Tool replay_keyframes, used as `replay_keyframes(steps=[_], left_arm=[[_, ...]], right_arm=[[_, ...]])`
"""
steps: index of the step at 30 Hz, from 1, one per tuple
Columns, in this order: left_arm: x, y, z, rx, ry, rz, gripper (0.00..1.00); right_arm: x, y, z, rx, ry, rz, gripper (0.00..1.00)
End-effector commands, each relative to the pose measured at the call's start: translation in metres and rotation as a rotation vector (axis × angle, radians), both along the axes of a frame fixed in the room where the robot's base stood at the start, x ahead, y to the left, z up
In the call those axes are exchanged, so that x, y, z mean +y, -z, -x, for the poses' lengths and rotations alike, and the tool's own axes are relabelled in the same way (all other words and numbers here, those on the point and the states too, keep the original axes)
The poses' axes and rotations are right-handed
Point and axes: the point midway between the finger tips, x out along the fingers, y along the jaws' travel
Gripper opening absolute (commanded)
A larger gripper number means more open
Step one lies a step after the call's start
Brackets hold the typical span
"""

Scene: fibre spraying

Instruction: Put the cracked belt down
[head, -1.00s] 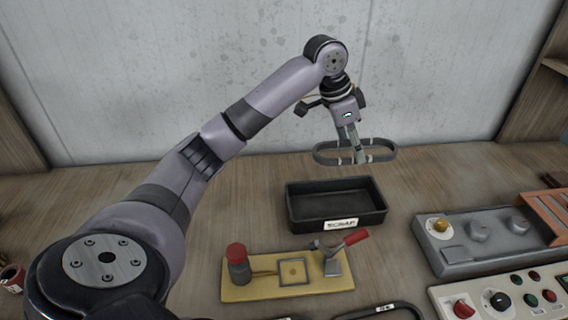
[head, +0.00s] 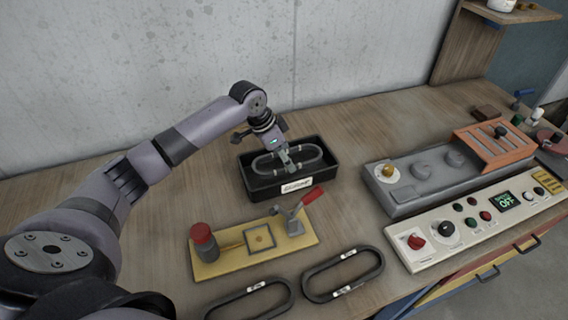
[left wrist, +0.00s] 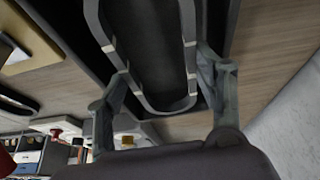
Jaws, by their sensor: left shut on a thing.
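The cracked belt (head: 262,164) is a grey oval loop with light bands. My left gripper (head: 288,165) is shut on it and holds it in or just over the mouth of the black scrap bin (head: 262,189). I cannot tell whether the belt touches the bin floor. In the left wrist view the belt (left wrist: 187,20) runs up from between the fingers (left wrist: 166,85), with dark bin walls around it. My right gripper is not in view.
A yellow fixture (head: 225,262) with a red knob and red-handled clamp stands in front of the bin. Two dark oval belts (head: 318,294) lie near the front edge. A grey machine (head: 405,193) and a control panel (head: 440,250) stand at right.

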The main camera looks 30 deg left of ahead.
Motion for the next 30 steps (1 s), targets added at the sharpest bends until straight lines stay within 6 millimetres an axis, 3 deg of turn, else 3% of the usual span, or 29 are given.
replay_keyframes(steps=[9,20,21,25,30], left_arm=[[0.000,0.040,0.001,0.002,-0.001,0.000,0.33],[0.000,0.044,0.001,0.002,-0.001,0.000,0.33],[0.000,0.045,0.001,0.003,-0.001,-0.001,0.63],[0.000,0.044,0.001,0.002,-0.001,0.000,0.70],[0.000,0.044,0.001,0.002,-0.001,0.000,0.70]], right_arm=[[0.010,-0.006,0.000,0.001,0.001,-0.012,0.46],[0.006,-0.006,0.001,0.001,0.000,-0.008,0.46],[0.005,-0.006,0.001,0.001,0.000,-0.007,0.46],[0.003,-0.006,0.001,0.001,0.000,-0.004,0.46],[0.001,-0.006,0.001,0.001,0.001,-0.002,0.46]])
